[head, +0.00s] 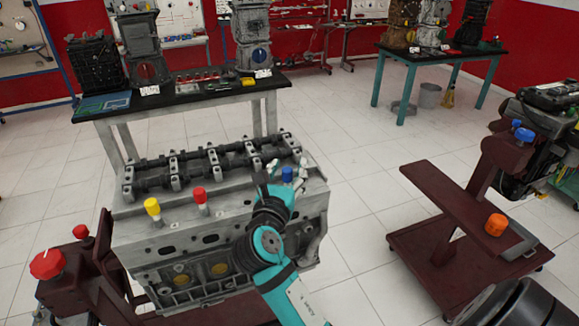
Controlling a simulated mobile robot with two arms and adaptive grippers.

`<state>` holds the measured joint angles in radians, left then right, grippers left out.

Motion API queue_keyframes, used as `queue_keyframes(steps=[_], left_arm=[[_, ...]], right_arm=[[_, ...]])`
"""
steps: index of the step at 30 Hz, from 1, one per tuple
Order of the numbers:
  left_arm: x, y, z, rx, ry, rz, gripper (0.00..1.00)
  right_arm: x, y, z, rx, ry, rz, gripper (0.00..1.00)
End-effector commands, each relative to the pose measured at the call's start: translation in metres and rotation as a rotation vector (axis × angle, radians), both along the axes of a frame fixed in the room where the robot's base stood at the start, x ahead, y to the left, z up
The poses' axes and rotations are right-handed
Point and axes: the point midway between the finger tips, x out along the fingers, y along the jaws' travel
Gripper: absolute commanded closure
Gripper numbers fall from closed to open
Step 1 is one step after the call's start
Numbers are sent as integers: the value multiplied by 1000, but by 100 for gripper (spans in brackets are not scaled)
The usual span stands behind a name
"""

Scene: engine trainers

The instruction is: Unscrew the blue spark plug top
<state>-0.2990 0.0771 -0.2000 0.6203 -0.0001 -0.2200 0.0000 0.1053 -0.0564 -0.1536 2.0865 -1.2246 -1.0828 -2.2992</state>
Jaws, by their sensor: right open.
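The blue spark plug top (287,174) stands upright on the front deck of the grey engine block (160,235), near its right end. My right gripper (288,172) is at the blue top, with its teal arm reaching up from the bottom of the view. Its pale fingers are open around or just behind the top; whether they touch it I cannot tell. A red top (200,195) and a yellow top (153,206) stand further left on the same deck. My left gripper is not in view.
Camshafts (215,162) run along the engine's rear top. A dark red stand (80,285) with red knobs is at the left. Another dark red stand (440,190) with an orange cap (495,224) is at the right. Clear tiled floor lies between.

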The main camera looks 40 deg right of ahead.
Motion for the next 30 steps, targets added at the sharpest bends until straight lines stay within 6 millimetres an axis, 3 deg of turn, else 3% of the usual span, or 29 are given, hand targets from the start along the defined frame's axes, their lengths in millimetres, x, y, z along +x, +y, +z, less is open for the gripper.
queue_keyframes(steps=[6,17,30], left_arm=[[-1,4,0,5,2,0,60],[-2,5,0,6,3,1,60],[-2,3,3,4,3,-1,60]], right_arm=[[0,0,0,0,0,0,55],[0,0,0,1,1,0,100],[0,0,0,2,2,9,100]])
